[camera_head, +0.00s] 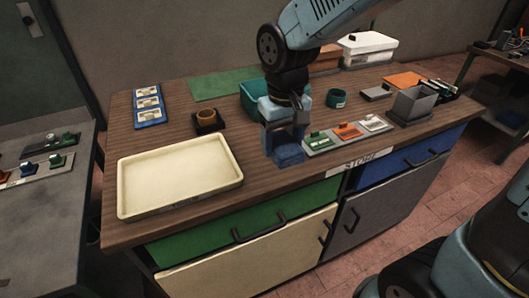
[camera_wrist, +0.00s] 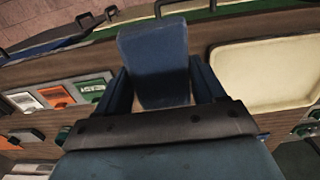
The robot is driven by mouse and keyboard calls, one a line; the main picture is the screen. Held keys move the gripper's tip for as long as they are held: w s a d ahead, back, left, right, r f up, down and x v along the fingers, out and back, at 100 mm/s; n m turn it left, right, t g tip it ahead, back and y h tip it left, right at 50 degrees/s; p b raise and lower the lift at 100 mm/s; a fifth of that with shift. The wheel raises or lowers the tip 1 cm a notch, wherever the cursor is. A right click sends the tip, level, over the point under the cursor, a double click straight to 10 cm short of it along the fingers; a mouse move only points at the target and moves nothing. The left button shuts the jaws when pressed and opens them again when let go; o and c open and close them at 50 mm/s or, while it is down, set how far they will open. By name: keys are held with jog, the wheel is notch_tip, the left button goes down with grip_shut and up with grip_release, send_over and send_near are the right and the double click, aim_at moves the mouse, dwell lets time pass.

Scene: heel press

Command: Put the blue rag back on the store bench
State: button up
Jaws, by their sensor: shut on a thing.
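The blue rag (camera_head: 289,155) is a small dark blue block-like piece between the jaws of my gripper (camera_head: 284,140). In the wrist view the rag (camera_wrist: 154,68) fills the gap between the two fingers of my gripper (camera_wrist: 158,85), which is shut on it. In the head view my gripper points down over the front part of the store bench (camera_head: 270,172), left of the row of coloured blocks. Whether the rag touches the bench top cannot be told.
A cream tray (camera_head: 180,207) lies to the left. Green, orange and white pieces sit on a grey holder (camera_head: 347,135) to the right. Bare wood shows between tray and gripper.

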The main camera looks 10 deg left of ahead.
send_over(265, 163)
jog(key=s, duration=0.1)
jog(key=f, duration=0.6)
jog(key=shift+d, duration=0.4)
jog(key=shift+w+a+f, duration=0.3)
jog(key=shift+w+f, duration=0.15)
jog(key=shift+f, duration=1.8)
jog(key=o, duration=1)
notch_tip(265, 163, up, 12)
jog(key=s+d+r+m+t, duration=0.1)
jog(key=d+r+m, duration=0.1)
jog(key=d+r, duration=0.5)
jog(key=s+d+r+m+t, duration=0.1)
jog(key=d+r+t, duration=0.1)
jog(key=d, duration=0.9)
jog(key=s+d+r+m+t, duration=0.2)
jog(key=s+d+r+m, duration=0.1)
jog(key=s+d, duration=0.6)
jog(key=d, duration=0.3)
jog(key=shift+d+t, duration=0.15)
jog(key=shift+t, duration=0.15)
